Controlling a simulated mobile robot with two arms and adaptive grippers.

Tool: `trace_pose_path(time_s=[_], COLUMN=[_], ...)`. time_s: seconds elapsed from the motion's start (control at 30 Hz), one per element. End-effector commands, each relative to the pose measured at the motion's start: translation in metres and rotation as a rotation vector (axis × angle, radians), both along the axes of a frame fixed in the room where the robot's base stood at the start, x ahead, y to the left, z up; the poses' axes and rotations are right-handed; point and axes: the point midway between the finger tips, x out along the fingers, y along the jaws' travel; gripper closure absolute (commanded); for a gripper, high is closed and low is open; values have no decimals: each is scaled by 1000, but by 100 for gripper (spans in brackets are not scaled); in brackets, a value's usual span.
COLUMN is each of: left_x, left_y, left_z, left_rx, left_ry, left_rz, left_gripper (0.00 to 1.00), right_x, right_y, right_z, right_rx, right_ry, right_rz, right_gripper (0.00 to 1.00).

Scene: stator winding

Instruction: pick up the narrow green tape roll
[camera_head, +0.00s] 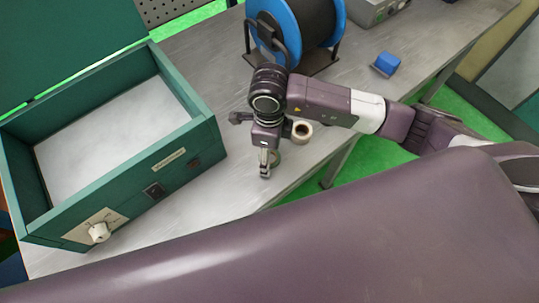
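My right arm comes in from the right, and its gripper (264,172) points down at the table near its front edge. A small round grey-green thing (275,160) shows partly behind the gripper fingers. It may be the narrow green tape roll, but the gripper hides much of it. I cannot tell whether the fingers are open or shut, or touch it. A beige tape roll (301,131) with a dark centre stands just right of the gripper, below the forearm. My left gripper is out of view.
An open green box (190,140) with a white knob (99,232) fills the table's left side. A blue-rimmed spool (277,22) on a black stand is at the back. A blue block (386,64) lies at the right. Bare table (215,70) lies between box and spool.

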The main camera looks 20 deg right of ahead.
Motion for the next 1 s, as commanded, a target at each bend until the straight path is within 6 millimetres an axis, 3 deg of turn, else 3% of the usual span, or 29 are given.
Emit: trace_pose_path(time_s=[0.07, 0.37, 0.77, 1.0], left_x=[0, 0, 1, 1], left_y=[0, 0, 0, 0], left_z=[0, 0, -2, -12], left_rx=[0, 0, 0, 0], left_ry=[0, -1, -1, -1], left_rz=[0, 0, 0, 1], left_gripper=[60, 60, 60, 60], right_x=[0, 0, 1, 2], right_y=[0, 0, 0, 1], right_z=[0, 1, 8, 45], right_rx=[0, 1, 1, 4], right_ry=[0, -1, -2, -7], right_rz=[0, 0, 0, 1], right_gripper=[46, 79, 79, 79])
